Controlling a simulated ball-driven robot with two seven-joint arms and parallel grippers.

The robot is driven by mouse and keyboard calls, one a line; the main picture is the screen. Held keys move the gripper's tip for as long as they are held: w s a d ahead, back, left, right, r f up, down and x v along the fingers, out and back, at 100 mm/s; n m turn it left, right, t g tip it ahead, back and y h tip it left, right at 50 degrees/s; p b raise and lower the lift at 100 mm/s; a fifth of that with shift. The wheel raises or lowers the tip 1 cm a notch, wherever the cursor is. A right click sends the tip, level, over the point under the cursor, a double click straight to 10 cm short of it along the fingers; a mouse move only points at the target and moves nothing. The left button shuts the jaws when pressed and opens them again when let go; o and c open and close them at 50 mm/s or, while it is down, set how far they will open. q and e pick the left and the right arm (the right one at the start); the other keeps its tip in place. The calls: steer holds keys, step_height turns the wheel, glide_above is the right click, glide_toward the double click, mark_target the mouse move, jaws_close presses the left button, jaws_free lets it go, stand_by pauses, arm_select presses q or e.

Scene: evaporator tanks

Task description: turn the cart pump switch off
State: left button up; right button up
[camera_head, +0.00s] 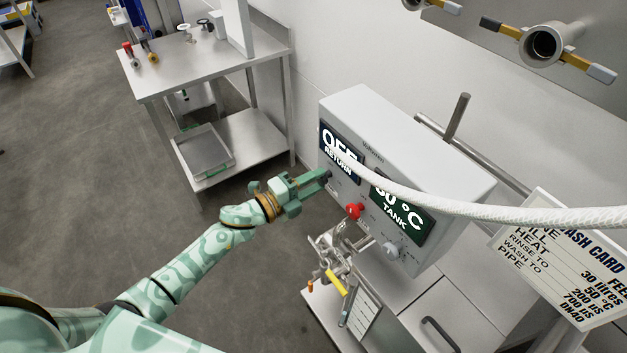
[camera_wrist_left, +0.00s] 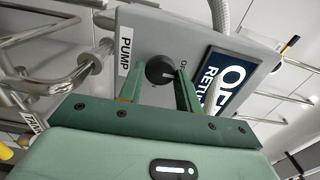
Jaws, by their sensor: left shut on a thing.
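The grey control box (camera_head: 352,103) stands on the cart, with an OFF / RETURN display (camera_head: 340,152) on its front. The pump switch (camera_wrist_left: 160,70) is a round black knob beside a PUMP label (camera_wrist_left: 125,56) in the left wrist view. My left gripper (camera_head: 326,177) reaches the left end of the box front. Its two green fingers sit on either side of the knob, shut on it. In the head view the fingers mostly hide the knob. My right gripper is not in view.
A red button (camera_head: 353,211) and a pale knob (camera_head: 391,249) are on the same panel. A white hose (camera_head: 470,209) crosses in front of the box. Metal pipework with a yellow handle (camera_head: 335,282) is below. A steel table (camera_head: 215,65) stands behind left.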

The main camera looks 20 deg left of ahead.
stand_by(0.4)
arm_select(q)
steer(key=o, duration=1)
steer(key=shift+a, duration=0.1)
steer(key=shift+c, duration=0.2)
steer(key=v, duration=1.6)
steer(key=shift+s+a+f, duration=0.1)
steer(key=shift+f, duration=0.05)
